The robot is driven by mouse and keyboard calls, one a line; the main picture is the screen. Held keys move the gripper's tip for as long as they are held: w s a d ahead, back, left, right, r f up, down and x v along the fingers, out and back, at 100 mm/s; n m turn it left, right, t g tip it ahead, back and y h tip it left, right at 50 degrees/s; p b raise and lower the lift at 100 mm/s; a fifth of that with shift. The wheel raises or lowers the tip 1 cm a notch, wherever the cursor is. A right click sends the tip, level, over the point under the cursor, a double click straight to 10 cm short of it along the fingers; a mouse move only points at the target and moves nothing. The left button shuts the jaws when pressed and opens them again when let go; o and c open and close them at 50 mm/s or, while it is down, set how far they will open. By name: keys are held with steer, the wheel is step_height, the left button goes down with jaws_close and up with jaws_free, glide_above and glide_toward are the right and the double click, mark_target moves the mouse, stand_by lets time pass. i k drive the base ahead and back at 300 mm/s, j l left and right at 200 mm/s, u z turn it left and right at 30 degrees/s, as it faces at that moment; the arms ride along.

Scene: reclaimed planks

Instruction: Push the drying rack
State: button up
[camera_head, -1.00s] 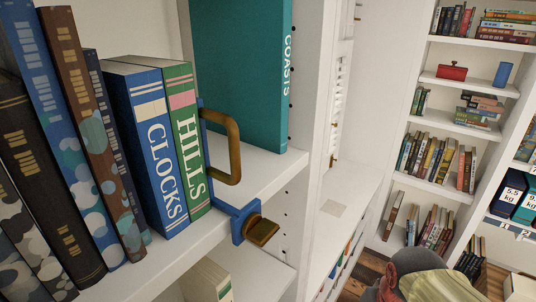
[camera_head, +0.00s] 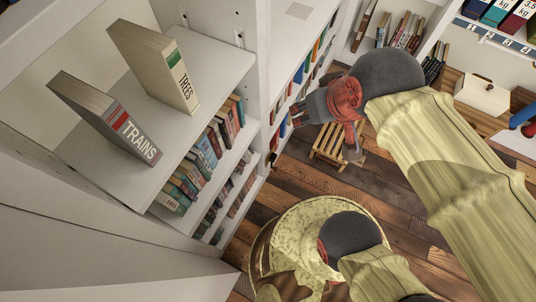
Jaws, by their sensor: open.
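A low wooden slatted frame (camera_head: 329,146) stands on the plank floor beyond my arm. It may be the drying rack, but I cannot tell for sure. My gripper (camera_head: 297,115) is open and looks empty. Its fingers point left, toward the bookcase, and appear above and to the left of the slatted frame. My wrist and forearm hide part of the area behind the frame.
A white bookcase (camera_head: 247,62) stands at left, holding the book Trees (camera_head: 160,65) and the book Trains (camera_head: 105,118). More shelves stand at the back. A white box (camera_head: 482,95) is at right. Some plank floor (camera_head: 288,180) is clear.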

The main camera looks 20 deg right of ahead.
mark_target(320, 150)
steer(key=z, duration=1.2)
